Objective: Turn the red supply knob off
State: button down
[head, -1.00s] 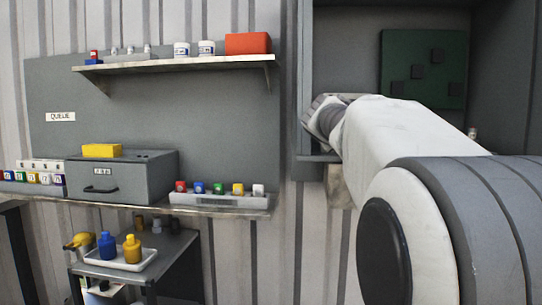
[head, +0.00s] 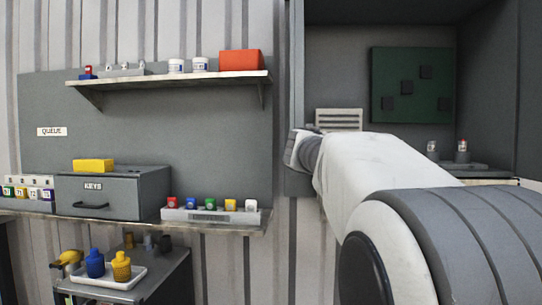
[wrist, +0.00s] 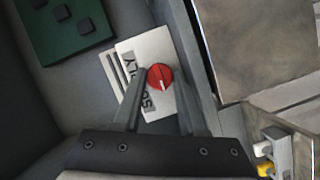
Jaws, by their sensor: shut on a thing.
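The red supply knob (wrist: 160,77), round with a pale pointer line, sits on a white plate (wrist: 131,47) in the wrist view. The plate's dark lettering is partly covered by my finger, and "LY" shows. My gripper (wrist: 159,72) has one finger on each side of the knob and is shut on it. The pointer line runs toward the bottom of the wrist view, slightly to the right. In the head view, my arm hides the knob and the fingertips.
A grey bay at the right holds a green board (head: 387,62) and a slatted white panel (head: 338,114). At the left are a shelf (head: 170,82), a grey drawer box (head: 110,208) and a strip of coloured buttons (head: 190,215).

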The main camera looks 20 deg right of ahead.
jog(key=c, duration=0.7)
grip_release()
jog(key=shift+c, duration=0.2)
jog(key=shift+r+m+y+p, duration=0.15)
jog(key=shift+m+y+p, duration=0.2)
jog(key=shift+m, duration=0.75)
jog(key=shift+d+r+m+y+p, duration=0.1)
jog(key=shift+r+m+y+p, duration=0.2)
jog(key=shift+m+y+p, duration=0.7)
jog(key=m+p, duration=0.2)
jog(key=p, duration=0.3)
jog(key=shift+s+r+m+y, duration=0.1)
jog(key=shift+m+y, duration=0.2)
jog(key=shift+y, duration=0.05)
jog(key=m+t+y+p, duration=0.1)
jog(key=m+p, duration=0.1)
jog(key=p, duration=0.5)
jog(key=shift+d, duration=0.15)
jog(key=m+y+p, duration=0.1)
jog(key=p, duration=0.2)
jog(key=shift+s+d+f, duration=0.1)
jog(key=shift+f, duration=0.1)
jog(key=shift+p, duration=0.3)
